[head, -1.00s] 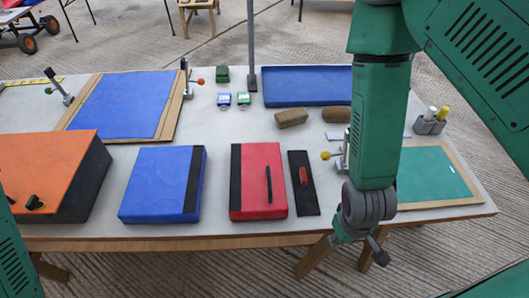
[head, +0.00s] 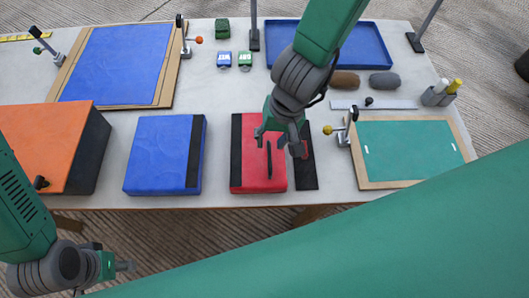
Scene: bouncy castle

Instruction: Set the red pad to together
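The red pad (head: 262,182) lies flat on the table, with a black strip (head: 236,155) down its left side and an upright black handle (head: 269,160) on top. My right gripper (head: 281,148) is over the pad's upper right part, its fingers spread and empty. The handle shows just below and between the fingers; I cannot tell whether they touch it. A blue pad (head: 158,155) with a black strip (head: 195,152) on its right side lies left of the red pad, with a gap between. My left gripper (head: 122,267) is low at the left, in front of the table edge; its fingers are unclear.
A narrow black plate (head: 307,172) lies right of the red pad, partly hidden by my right gripper. An orange-topped box (head: 45,140) stands at left. A framed green board (head: 410,150) with a yellow-knobbed clamp (head: 340,130) lies right. A blue tray (head: 365,45) is behind.

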